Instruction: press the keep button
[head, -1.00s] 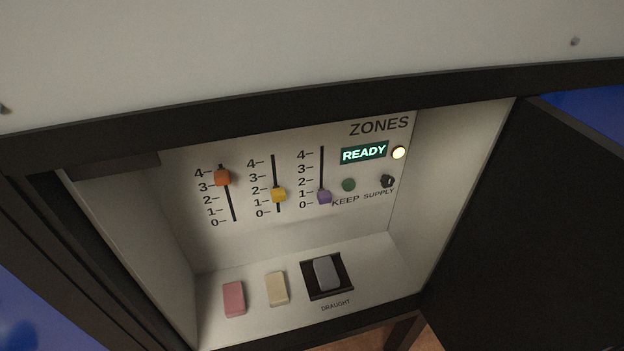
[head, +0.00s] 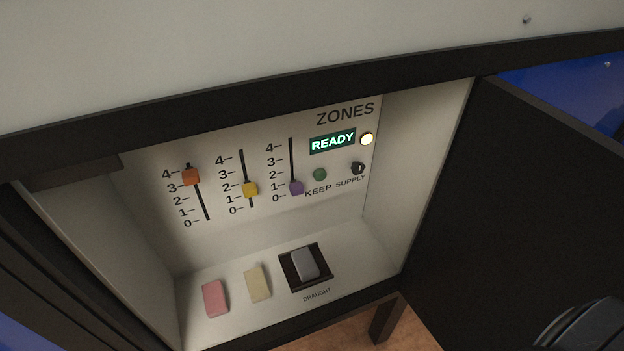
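The keep button is a small round green button (head: 320,174) on the back panel inside the open cabinet, above the word KEEP. A lit green READY display (head: 332,141) sits just above it. A glowing round yellow-white lamp (head: 367,139) is right of the display, and a black supply knob (head: 358,168) is right of the button. Nothing touches the button. Neither gripper is in view. A dark rounded part at the bottom right corner looks like part of my arm; its fingers do not show.
Orange (head: 190,176), yellow (head: 250,189) and purple (head: 296,187) sliders stand left of the button. A pink block (head: 215,298), a cream block (head: 257,283) and a grey draught rocker (head: 305,264) are on the cabinet floor. The open dark door (head: 520,200) bounds the right side.

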